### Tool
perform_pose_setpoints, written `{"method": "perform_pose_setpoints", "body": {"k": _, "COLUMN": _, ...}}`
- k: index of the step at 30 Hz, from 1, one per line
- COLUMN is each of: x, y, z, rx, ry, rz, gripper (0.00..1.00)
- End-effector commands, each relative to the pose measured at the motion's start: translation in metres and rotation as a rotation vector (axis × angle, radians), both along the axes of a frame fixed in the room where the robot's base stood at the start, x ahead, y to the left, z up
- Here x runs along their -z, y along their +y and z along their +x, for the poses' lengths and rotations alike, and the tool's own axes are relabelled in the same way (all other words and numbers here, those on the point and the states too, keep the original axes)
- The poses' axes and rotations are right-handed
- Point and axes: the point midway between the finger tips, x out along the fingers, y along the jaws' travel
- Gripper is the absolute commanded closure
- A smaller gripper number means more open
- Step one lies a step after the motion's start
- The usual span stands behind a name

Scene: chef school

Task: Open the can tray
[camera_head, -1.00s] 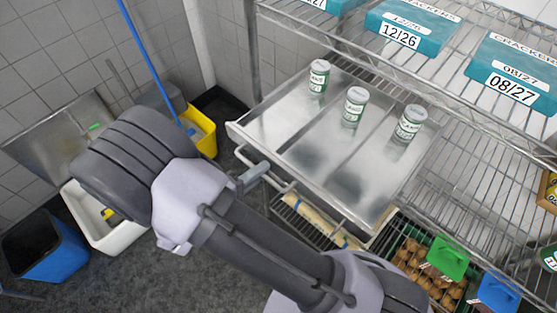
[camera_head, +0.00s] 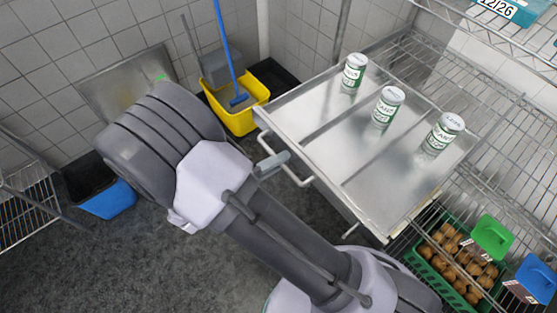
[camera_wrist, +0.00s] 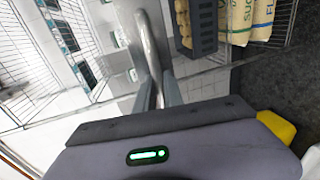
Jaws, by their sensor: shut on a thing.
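The can tray (camera_head: 335,148) is a shiny metal tray pulled out from the wire rack. Three green-and-white cans stand upright on it: a left can (camera_head: 354,72), a middle can (camera_head: 387,106) and a right can (camera_head: 443,133). Its bar handle (camera_head: 296,177) runs along the front edge. My gripper (camera_head: 272,164) is shut on the handle near its left end. In the wrist view, my gripper's fingers (camera_wrist: 155,92) close around the metal handle bar (camera_wrist: 146,40). The fingertips are small in the head view.
A yellow mop bucket (camera_head: 238,118) stands close to the tray's left side, with a blue-handled mop. A blue bin (camera_head: 108,200) is at the left. A green crate (camera_head: 432,272) of brown round items sits below the tray's right side. Grey floor (camera_head: 140,265) is open in front.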

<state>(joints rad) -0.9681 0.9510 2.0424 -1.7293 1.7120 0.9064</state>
Motion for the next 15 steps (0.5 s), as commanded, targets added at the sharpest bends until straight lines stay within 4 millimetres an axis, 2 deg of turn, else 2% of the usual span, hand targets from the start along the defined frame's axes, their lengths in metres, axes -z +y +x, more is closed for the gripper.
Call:
{"method": "perform_pose_setpoints", "body": {"k": 14, "x": -0.0002, "y": 0.0002, "z": 0.0002, "rx": -0.001, "ry": -0.001, "rz": 0.001, "gripper": 1.00}}
{"method": "perform_pose_setpoints", "body": {"k": 15, "x": -0.0002, "y": 0.0002, "z": 0.0002, "rx": -0.001, "ry": -0.001, "rz": 0.001, "gripper": 0.82}}
